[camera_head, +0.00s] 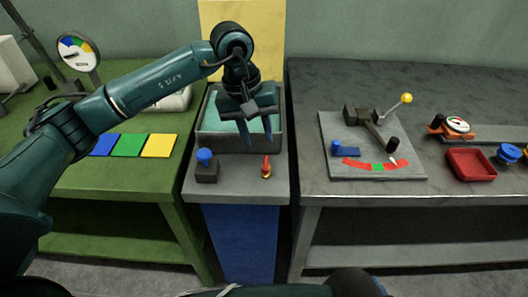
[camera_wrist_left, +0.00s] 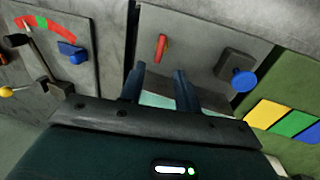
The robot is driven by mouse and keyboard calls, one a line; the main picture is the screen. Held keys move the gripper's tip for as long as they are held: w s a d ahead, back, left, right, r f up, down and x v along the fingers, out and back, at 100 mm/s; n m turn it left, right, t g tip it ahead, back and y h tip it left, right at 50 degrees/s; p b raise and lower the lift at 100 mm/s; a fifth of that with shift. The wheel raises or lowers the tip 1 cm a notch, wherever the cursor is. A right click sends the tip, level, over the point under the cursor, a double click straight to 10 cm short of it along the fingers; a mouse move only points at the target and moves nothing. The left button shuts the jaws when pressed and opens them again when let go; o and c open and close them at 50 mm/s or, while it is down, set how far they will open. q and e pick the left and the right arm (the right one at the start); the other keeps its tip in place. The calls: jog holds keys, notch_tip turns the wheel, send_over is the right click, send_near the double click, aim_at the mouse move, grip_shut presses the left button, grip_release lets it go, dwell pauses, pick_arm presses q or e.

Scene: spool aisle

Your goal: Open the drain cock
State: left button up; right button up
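A small red-handled cock (camera_head: 266,167) with a brass-coloured base, which looks like the drain cock, sits on the front ledge of the grey sink unit (camera_head: 225,190). Its red lever points away from the front edge. In the left wrist view the red lever (camera_wrist_left: 161,47) lies beyond the fingertips. My left gripper (camera_head: 258,141) is over the basin, pointing down, open and empty. Its fingers (camera_wrist_left: 161,78) show a clear gap in the left wrist view. It is behind the cock, apart from it. My right gripper is not in view.
A blue knob on a dark block (camera_head: 206,165) stands left of the cock on the same ledge; it also shows in the left wrist view (camera_wrist_left: 242,78). The basin (camera_head: 284,140) holds pale teal water. A lever plate (camera_head: 330,170) is on the right bench, colour squares (camera_head: 128,145) on the left.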

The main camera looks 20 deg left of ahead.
aim_at(265, 161)
pick_arm(q)
jog(key=f, duration=0.3)
jog(key=d+f, duration=0.1)
jog(key=f, duration=0.3)
jog(key=shift+w+d, duration=0.2)
jog(key=shift+c, duration=0.5)
grip_shut()
